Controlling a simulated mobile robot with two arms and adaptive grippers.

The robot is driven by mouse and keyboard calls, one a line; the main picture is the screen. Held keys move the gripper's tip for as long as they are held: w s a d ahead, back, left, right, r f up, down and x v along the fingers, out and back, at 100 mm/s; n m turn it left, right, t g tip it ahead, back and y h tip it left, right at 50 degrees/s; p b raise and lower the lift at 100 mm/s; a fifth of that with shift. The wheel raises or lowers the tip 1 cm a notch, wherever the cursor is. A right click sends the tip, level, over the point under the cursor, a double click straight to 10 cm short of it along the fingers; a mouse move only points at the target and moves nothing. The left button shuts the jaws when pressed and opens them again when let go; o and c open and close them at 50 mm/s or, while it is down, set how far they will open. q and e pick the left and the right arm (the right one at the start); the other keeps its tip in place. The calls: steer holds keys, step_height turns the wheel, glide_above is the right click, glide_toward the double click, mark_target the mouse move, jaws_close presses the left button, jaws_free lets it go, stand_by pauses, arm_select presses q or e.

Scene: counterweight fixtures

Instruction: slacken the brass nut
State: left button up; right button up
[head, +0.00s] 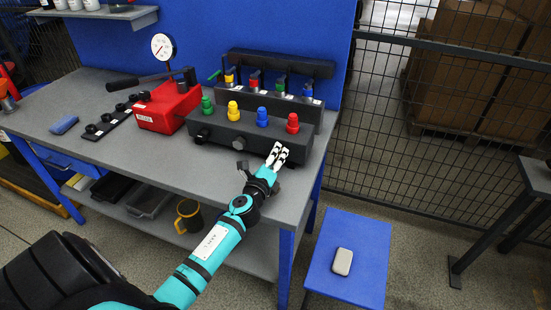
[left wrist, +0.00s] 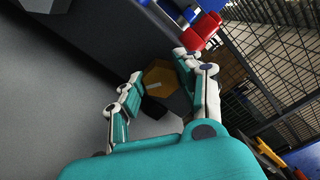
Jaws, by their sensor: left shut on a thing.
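The brass nut (left wrist: 168,84) is a dark gold hexagonal piece with a small pale mark, seen in the left wrist view at the front face of the dark fixture block (left wrist: 125,32). My left gripper (left wrist: 158,68) is shut on the nut, with one finger on each side of it. In the head view my left gripper (head: 277,155) is at the right end of the front of the fixture block (head: 222,134), below the red knob (head: 292,123). The nut is hidden there by the fingers. My right gripper is not in view.
Green (head: 207,104), yellow (head: 233,111) and blue (head: 262,117) knobs stand on the block. A red unit (head: 166,108) with a dial gauge (head: 162,46) stands to the left. The grey bench (head: 180,165) is bare in front. A blue stool (head: 345,245) stands at right.

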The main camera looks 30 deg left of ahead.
arm_select(q)
steer(key=n, duration=0.6)
steer(key=shift+f+b, duration=0.15)
steer(key=shift+b, duration=0.2)
steer(key=shift+n, duration=0.3)
steer(key=o, duration=1.1)
steer(key=shift+o, duration=0.2)
steer(key=v, duration=1.2)
steer(key=shift+s+a, duration=0.1)
steer(key=shift+f, duration=0.1)
